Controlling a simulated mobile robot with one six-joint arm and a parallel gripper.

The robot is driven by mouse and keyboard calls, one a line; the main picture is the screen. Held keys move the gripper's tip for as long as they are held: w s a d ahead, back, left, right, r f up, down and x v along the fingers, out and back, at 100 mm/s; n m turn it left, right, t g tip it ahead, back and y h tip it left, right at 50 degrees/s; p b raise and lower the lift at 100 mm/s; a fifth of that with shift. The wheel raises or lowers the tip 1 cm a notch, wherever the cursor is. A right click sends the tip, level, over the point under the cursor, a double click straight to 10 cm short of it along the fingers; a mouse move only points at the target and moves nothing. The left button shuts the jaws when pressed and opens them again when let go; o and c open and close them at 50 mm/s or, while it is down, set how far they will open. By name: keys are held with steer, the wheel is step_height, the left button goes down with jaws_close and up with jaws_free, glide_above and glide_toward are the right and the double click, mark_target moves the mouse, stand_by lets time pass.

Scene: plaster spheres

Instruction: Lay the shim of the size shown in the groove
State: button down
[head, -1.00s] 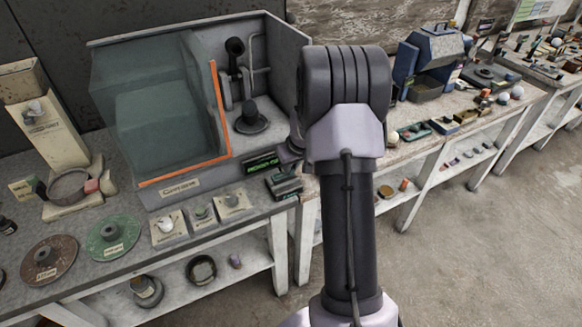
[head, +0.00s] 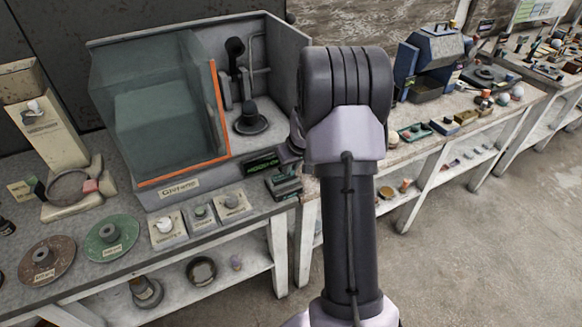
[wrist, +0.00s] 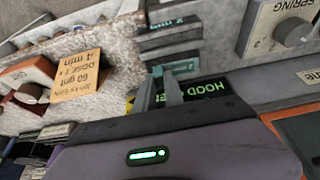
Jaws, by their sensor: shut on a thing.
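My gripper (wrist: 161,82) is shut in the wrist view, its narrow grey fingers close together. A small dark piece with a teal face (wrist: 182,67) is at the fingertips and appears to be the held shim; its size mark is not readable. A dark rack with teal faces (wrist: 170,38) lies just beyond it. The same rack (head: 284,183) stands at the cabinet's front right corner in the head view, where my arm hides the gripper. I cannot make out the groove.
A lit green display (wrist: 208,88) beginning "HOOD" is close beside the fingers. The glass-hooded cabinet (head: 178,187) stands behind several knob boxes (head: 166,228). Green (head: 112,237) and brown discs (head: 46,262) lie at left.

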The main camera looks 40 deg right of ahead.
steer(key=shift+f+b, duration=1.25)
steer(key=shift+b, duration=0.05)
steer(key=c, duration=1.3)
jaws_free()
steer(key=shift+c, duration=0.2)
steer(key=shift+r, duration=0.15)
steer(key=shift+r+p, duration=1.25)
steer(key=shift+r, duration=0.65)
